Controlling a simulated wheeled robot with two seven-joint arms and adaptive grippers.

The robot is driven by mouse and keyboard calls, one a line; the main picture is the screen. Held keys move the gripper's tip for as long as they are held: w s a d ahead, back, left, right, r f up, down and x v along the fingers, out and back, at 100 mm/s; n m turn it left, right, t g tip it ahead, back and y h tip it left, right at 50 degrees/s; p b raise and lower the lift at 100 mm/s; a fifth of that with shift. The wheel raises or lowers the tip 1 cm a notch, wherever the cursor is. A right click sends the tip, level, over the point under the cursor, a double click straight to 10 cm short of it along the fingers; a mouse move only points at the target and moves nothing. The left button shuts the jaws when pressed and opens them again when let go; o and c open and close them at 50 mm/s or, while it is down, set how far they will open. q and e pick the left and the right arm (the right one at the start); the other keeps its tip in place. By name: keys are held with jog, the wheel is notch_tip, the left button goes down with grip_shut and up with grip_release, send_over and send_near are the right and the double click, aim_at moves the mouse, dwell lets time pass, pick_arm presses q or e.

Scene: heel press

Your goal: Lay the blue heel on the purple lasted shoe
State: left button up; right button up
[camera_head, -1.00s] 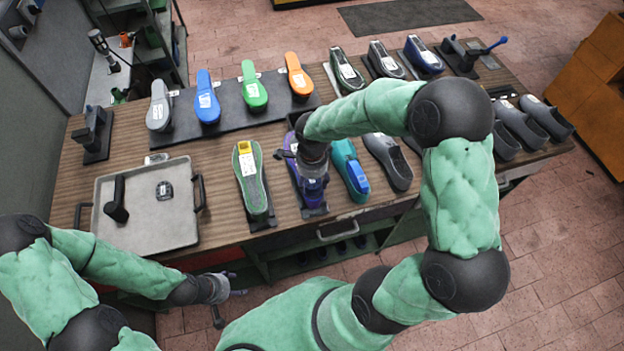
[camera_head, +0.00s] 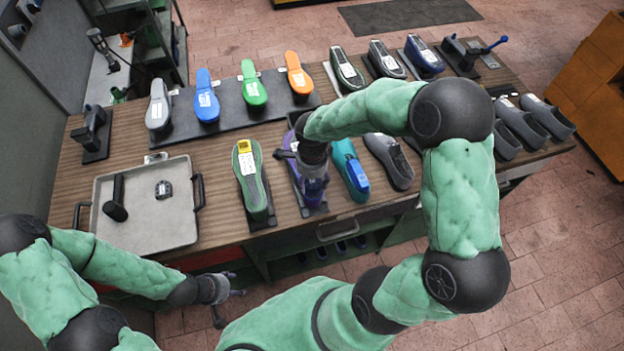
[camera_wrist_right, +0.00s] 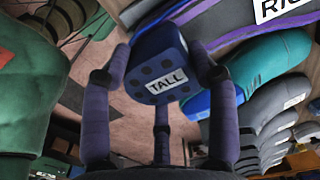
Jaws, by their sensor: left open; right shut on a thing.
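The blue heel (camera_wrist_right: 160,62), labelled TALL and with several dark holes, is held between the fingers of my right gripper (camera_wrist_right: 162,85) in the right wrist view. In the head view my right gripper (camera_head: 312,180) is over the purple lasted shoe (camera_head: 295,180) and hides much of it; the held heel cannot be made out there. In the wrist view a purple edge of the shoe (camera_wrist_right: 235,28) shows behind the heel at upper right. Whether heel and shoe touch is unclear. My left gripper (camera_head: 228,300) is open and empty, off the table's front edge.
A green shoe with a yellow heel (camera_head: 252,180) stands left of the purple one, a teal shoe (camera_head: 349,168) close on its right. A grey tray (camera_head: 150,230) lies at left. Coloured lasts stand on a dark mat (camera_head: 232,108) behind.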

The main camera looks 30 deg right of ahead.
jog(key=shift+f+b, duration=0.35)
jog(key=shift+b, duration=0.05)
jog(key=o, duration=1.3)
notch_tip(320, 180, up, 12)
dwell(0.7)
